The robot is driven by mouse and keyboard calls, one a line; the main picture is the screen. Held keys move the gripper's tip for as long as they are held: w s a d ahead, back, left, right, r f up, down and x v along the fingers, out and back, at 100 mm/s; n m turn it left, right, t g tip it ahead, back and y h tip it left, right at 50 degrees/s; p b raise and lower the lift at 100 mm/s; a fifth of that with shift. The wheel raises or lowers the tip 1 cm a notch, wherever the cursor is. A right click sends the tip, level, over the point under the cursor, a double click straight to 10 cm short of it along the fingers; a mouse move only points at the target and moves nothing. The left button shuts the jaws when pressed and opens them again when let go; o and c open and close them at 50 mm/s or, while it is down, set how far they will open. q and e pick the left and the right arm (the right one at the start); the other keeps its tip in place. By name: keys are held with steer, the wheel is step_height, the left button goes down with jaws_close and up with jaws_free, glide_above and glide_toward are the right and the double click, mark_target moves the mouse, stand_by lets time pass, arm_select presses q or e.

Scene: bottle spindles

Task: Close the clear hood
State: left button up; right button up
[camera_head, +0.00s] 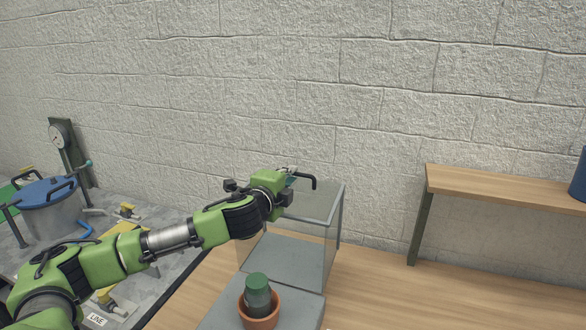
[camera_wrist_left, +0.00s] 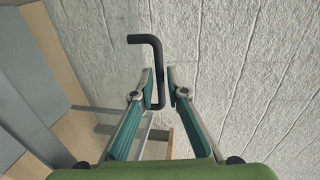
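The clear hood (camera_head: 318,203) is a see-through box with grey edges at the back of a grey base (camera_head: 222,308). The front of the base lies outside it. A bent black handle (camera_head: 313,181) shows at the top of the hood; it also shows in the left wrist view (camera_wrist_left: 147,39). My left gripper (camera_head: 291,176) is at this handle. In the left wrist view, the fingers (camera_wrist_left: 160,76) are apart, with the handle's long bar between them, close to the left finger. I cannot tell whether they touch. My right gripper is out of view.
A wooden shelf (camera_head: 500,184) stands to the right. A blue-lidded vessel (camera_head: 47,205) and a gauge (camera_head: 60,137) are at the left. The wooden tabletop (camera_head: 400,300) right of the base is clear.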

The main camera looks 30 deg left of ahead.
arm_select(q)
steer(key=shift+x, duration=1.3)
jaws_close()
